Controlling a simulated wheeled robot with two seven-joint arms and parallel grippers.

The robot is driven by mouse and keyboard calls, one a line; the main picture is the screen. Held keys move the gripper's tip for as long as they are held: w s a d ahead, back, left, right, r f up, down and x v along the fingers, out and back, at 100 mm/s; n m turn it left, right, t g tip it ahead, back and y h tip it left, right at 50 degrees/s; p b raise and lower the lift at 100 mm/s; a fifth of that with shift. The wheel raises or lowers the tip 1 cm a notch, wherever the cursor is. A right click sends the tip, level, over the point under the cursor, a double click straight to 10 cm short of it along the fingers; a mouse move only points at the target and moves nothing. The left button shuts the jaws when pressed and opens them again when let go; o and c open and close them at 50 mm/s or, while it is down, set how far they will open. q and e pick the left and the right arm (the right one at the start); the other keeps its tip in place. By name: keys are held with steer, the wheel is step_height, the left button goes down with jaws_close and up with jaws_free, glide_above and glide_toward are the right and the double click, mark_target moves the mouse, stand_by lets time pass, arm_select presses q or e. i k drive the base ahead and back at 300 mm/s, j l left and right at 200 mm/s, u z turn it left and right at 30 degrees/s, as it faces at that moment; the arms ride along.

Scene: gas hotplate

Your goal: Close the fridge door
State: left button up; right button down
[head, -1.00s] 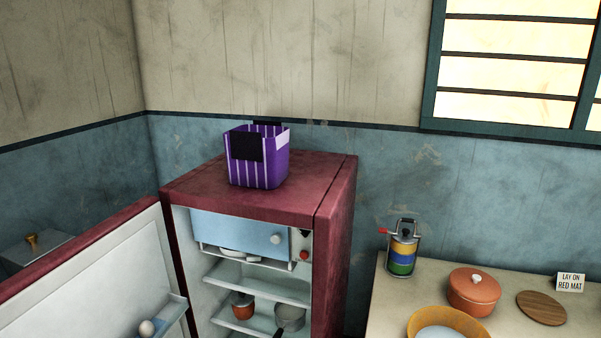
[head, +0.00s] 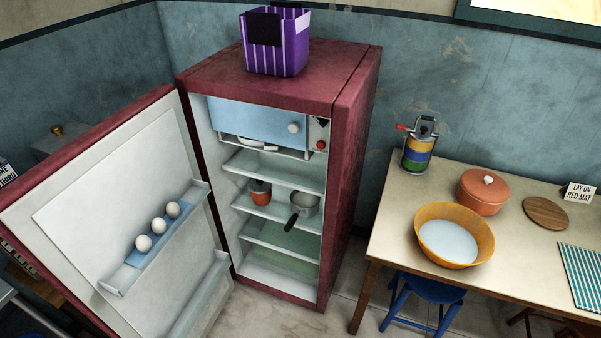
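The dark red fridge (head: 345,150) stands in the middle of the head view. Its door (head: 130,175) is wide open, swung out to the left, with its white inner side facing me. The door's shelf (head: 117,281) holds 3 eggs (head: 158,225). Inside the fridge are a blue freezer flap (head: 255,122), which looks shut, a small orange pot (head: 260,192) and a grey pan (head: 304,205) whose dark handle points toward the front. Neither of my grippers is in view.
A purple striped basket (head: 275,42) stands on top of the fridge. To the right, a table (head: 400,235) carries an orange bowl (head: 455,235), a lidded pot (head: 482,192) and a stacked tin carrier (head: 418,145). A blue stool (head: 430,290) is under it. Floor (head: 260,318) shows before the fridge.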

mark_target(77, 217)
steer(key=k+j+u, duration=0.65)
steer(key=j, duration=0.25)
steer(key=k+l, duration=0.05)
steer(key=k, duration=0.05)
